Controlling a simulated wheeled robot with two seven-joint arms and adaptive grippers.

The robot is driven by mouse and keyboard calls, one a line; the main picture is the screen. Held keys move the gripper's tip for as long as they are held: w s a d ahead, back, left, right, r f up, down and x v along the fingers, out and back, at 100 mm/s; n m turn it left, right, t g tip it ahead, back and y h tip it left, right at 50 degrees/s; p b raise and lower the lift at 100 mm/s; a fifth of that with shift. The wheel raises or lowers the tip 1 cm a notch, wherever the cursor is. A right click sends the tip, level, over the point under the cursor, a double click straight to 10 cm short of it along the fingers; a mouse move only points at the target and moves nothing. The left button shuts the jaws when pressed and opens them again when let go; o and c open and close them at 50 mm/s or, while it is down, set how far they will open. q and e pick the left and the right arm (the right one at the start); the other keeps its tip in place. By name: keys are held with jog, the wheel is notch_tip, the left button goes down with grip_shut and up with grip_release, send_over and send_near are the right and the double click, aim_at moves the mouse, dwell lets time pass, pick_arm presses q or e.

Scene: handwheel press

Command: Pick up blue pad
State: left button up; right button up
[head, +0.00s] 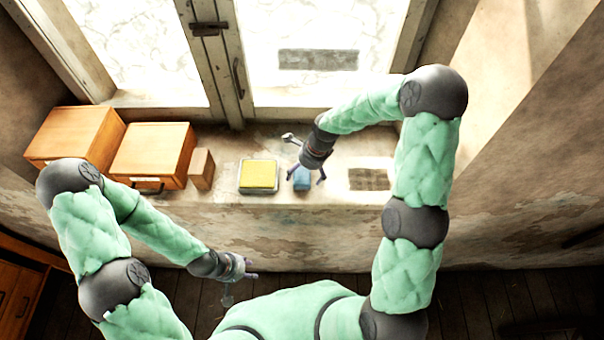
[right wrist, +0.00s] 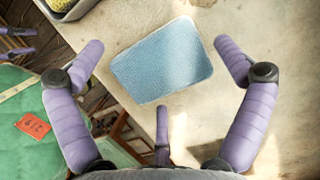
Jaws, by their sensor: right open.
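The blue pad (head: 302,182) lies on the stone ledge, right of the yellow pad, in the head view. In the right wrist view the blue pad (right wrist: 162,60) is a flat, light blue block with rounded corners. My right gripper (head: 306,178) is above it, with its fingers spread. In the right wrist view the right gripper's fingers (right wrist: 160,55) stand apart on either side of the pad, and nothing is between them in a grip. My left gripper (head: 250,268) hangs low in front of the ledge, away from the pad; its jaw state is unclear.
A yellow pad (head: 258,174) sits in a tray left of the blue pad. Two wooden boxes (head: 150,150) and a small wooden block (head: 201,168) stand further left. A metal tool (head: 291,138) lies behind. A brownish patch (head: 369,179) lies right on the ledge (head: 330,200).

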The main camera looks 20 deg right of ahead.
jog(key=shift+a+f, duration=0.1)
jog(key=shift+f, duration=0.35)
jog(key=c, duration=1.2)
jog(key=shift+o, duration=0.2)
jog(key=shift+s, duration=0.1)
jog(key=shift+r+b, duration=0.3)
jog(key=shift+r, duration=0.25)
notch_tip(320, 180, up, 2)
jog(key=shift+r+b, duration=0.1)
jog(key=shift+b, duration=0.35)
jog(key=s+a+r+b, duration=0.1)
jog(key=s+r, duration=0.2)
jog(key=s, duration=0.1)
jog(key=s+a+r+b, duration=0.1)
jog(key=s+r, duration=0.2)
jog(key=s, duration=0.2)
jog(key=s+a+r+b, duration=0.1)
jog(key=s+a+r, duration=0.1)
jog(key=s+r, duration=0.1)
jog(key=shift+s+r, duration=0.35)
jog(key=shift+s, duration=0.3)
